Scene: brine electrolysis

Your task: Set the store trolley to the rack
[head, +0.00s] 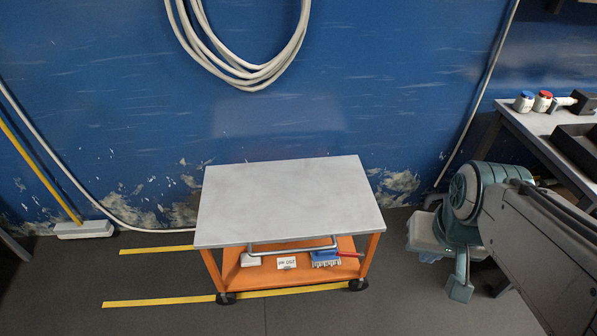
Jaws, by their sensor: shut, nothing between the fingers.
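The store trolley (285,197) stands near the blue wall in the middle of the head view. It has a bare grey top, an orange frame, black castors and a grey handle bar on its near side. Its lower shelf (310,271) holds a white block, a labelled white item and a blue-and-white brush-like item with a red handle. My gripper (460,290) is shut and empty, pointing down to the right of the trolley and apart from it. My arm hides part of the floor and bench there. I cannot identify a rack in this view.
Yellow floor lines (155,303) run left of and under the trolley. A grey bench (540,130) with small jars stands at the right. A broom (84,229) leans at the left wall. A cable coil (245,70) hangs above. The front floor is clear.

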